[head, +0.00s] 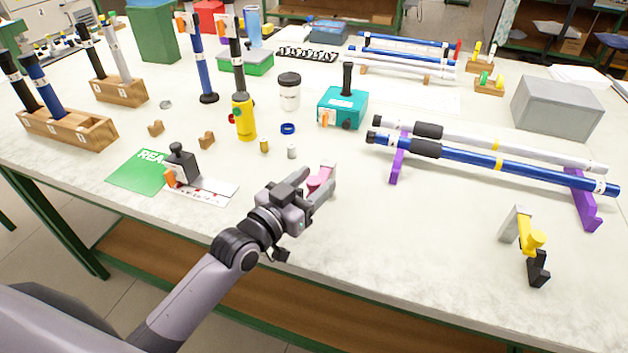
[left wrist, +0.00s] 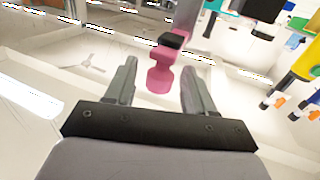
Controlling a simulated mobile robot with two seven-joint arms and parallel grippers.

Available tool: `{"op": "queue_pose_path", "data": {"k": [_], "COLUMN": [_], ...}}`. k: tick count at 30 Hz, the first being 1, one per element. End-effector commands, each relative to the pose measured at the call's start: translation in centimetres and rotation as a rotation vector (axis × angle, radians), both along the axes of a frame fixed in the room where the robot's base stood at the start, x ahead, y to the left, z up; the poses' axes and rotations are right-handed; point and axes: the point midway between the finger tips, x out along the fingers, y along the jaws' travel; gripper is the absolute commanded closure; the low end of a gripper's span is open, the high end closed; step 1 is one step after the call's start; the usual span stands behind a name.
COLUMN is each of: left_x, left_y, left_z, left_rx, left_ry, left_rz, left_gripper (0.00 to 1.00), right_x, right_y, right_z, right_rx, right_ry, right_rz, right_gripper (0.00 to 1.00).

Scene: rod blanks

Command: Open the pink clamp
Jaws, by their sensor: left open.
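The pink clamp (head: 319,182) is near the middle front of the table in the head view, partly hidden by my left gripper. In the left wrist view the clamp (left wrist: 161,75) has a pink knob, a black pad above it and a grey-pink bar running up. My left gripper (head: 322,184) is open at the clamp. In the left wrist view its two fingers (left wrist: 157,85) stand on either side of the pink knob, with gaps on both sides. My right gripper is in neither view.
A yellow clamp (head: 535,240) lies at the right front. Blue and white rods rest on purple stands (head: 582,200) at the right.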

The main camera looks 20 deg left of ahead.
Motion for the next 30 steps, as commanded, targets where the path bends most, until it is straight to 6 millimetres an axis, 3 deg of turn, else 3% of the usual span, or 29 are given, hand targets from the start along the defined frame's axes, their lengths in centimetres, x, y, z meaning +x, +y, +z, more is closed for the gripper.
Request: {"op": "queue_pose_path", "data": {"k": [11,12,17,30], "left_x": [0.6,0.6,0.6,1.7], "left_y": [-0.3,-0.3,-0.3,-0.2], "left_z": [0.0,0.0,0.0,0.2], "left_rx": [-0.001,-0.001,-0.001,0.001], "left_ry": [0.0,0.0,0.0,-0.001], "left_rz": [-0.001,-0.001,-0.001,0.0], "left_gripper": [0.46,0.49,1.0,1.0], "right_x": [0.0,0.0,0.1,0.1], "right_y": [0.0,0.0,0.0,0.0], "right_z": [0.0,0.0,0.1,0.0], "right_rx": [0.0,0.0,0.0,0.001], "right_ry": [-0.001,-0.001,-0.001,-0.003], "right_rz": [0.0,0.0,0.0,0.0], "right_gripper": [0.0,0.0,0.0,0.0]}}
